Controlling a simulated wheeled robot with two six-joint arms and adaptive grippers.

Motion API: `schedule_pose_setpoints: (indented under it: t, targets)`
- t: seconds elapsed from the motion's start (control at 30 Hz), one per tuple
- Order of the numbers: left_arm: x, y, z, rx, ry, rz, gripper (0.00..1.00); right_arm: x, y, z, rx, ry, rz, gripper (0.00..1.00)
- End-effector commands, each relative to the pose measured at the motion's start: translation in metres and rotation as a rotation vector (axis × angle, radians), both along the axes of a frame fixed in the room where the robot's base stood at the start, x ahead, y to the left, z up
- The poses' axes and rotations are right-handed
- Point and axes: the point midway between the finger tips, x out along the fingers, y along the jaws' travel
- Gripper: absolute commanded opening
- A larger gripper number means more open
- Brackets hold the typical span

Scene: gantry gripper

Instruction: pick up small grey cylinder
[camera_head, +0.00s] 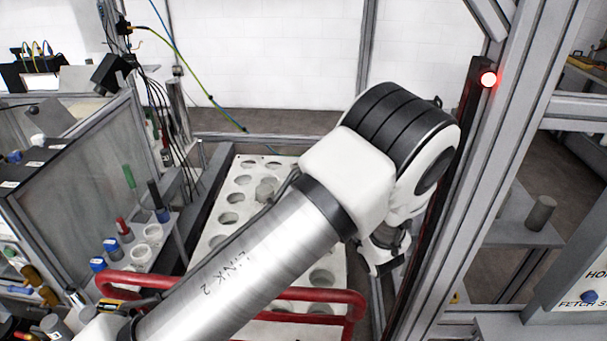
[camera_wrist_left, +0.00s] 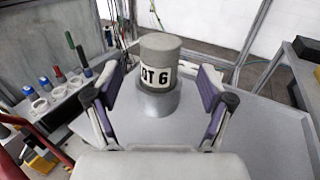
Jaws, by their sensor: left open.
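A small grey cylinder (camera_wrist_left: 160,62) with a white label reading "OT 6" stands upright on a wider round grey base (camera_wrist_left: 158,98) in the left wrist view. My left gripper (camera_wrist_left: 160,88) is open, with one finger on each side of the cylinder and a visible gap at both sides. In the head view, my left gripper (camera_head: 386,260) is partly hidden behind my own arm. There, one grey cylinder (camera_head: 265,189) sits in the white rack and another (camera_head: 541,213) stands on the right shelf. I cannot tell which matches the labelled one. My right gripper is not in view.
The white rack (camera_head: 214,229) has several round holes, with a red tubular rail (camera_head: 322,294) in front. Capped tubes and white cups (camera_head: 142,254) stand left, beside a clear panel (camera_head: 75,180). A metal post (camera_head: 480,170) rises close to the right of my arm.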

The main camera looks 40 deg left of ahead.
Motion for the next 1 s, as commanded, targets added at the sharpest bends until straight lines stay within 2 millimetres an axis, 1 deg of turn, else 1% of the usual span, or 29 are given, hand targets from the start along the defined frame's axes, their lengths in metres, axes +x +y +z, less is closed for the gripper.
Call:
schedule_pose_setpoints:
  t: [0.03,0.17,0.33,0.4,0.5,0.67,0.7,0.77,0.8,0.87,0.9,0.93,1.0]
  targets:
    - [0.003,0.006,0.002,-0.002,0.0,0.002,0.81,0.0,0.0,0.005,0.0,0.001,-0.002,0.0]
    - [0.011,0.022,0.003,-0.003,0.001,0.004,0.81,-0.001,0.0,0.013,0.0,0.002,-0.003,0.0]
    - [0.026,0.047,0.009,-0.003,0.002,0.005,0.81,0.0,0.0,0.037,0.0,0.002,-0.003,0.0]
    - [0.033,0.057,0.006,-0.004,0.0,0.004,0.81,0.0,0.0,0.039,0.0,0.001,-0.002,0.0]
    - [0.037,0.063,0.003,-0.001,0.001,0.002,0.81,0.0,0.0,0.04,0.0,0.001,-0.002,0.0]
    - [0.037,0.063,0.002,0.0,0.0,0.001,0.81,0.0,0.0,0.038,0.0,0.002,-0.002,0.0]
    - [0.037,0.063,0.002,0.0,0.0,0.001,0.74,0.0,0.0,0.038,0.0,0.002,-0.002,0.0]
    - [0.037,0.063,0.002,-0.001,0.001,0.001,0.53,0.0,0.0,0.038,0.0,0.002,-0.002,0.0]
    - [0.037,0.063,0.002,-0.001,0.001,0.001,0.39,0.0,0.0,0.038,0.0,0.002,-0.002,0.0]
    - [0.037,0.063,0.002,-0.001,0.001,0.001,0.17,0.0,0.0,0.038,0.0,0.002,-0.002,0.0]
    - [0.037,0.063,0.002,-0.001,0.001,0.001,0.03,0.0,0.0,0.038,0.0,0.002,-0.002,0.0]
    - [0.037,0.063,0.002,-0.001,0.001,0.001,0.0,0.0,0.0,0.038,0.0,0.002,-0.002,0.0]
    - [0.037,0.063,0.003,0.0,-0.001,0.001,0.0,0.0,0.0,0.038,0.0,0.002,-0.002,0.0]
